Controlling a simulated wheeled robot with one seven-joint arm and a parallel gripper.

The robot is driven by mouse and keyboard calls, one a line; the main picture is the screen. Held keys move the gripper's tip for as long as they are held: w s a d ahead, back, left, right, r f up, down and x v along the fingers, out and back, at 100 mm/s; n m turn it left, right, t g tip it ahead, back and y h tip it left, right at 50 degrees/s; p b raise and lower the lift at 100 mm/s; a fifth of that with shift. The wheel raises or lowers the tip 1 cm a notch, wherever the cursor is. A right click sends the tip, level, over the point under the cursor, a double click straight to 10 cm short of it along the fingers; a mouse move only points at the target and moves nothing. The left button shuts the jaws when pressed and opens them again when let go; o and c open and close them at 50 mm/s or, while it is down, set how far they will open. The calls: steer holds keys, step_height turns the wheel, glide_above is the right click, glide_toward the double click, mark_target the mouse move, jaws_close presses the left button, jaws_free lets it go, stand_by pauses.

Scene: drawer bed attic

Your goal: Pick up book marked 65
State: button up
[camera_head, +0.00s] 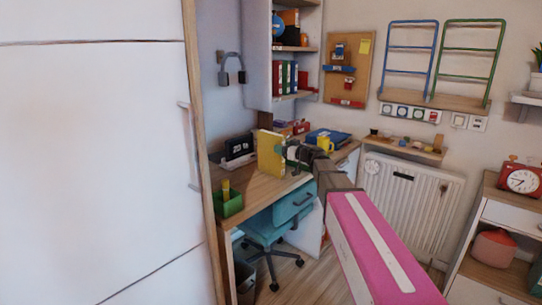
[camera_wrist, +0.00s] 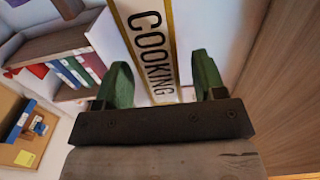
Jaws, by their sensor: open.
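A yellow book (camera_head: 270,156) stands upright on the desk in the head view. In the wrist view a book spine (camera_wrist: 151,45), white with yellow edges and lettered COOKING, runs from the top edge down between my fingers; it appears to be this same book. I cannot see the mark 65 on it. My gripper (camera_head: 296,155) is just right of the book in the head view. In the wrist view my gripper (camera_wrist: 161,60) is open, with its green fingers on either side of the spine and visible gaps beside it.
The wooden desk (camera_head: 262,190) also holds a green pencil box (camera_head: 229,205), a dark clock-like box (camera_head: 240,148), a yellow mug (camera_head: 325,144) and a blue book or binder (camera_head: 328,135). A teal chair (camera_head: 265,229) stands under it. A white cabinet (camera_head: 95,150) fills the left.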

steer(key=x, duration=0.3)
steer(key=shift+a, duration=0.1)
jaws_close()
steer(key=shift+r, duration=0.1)
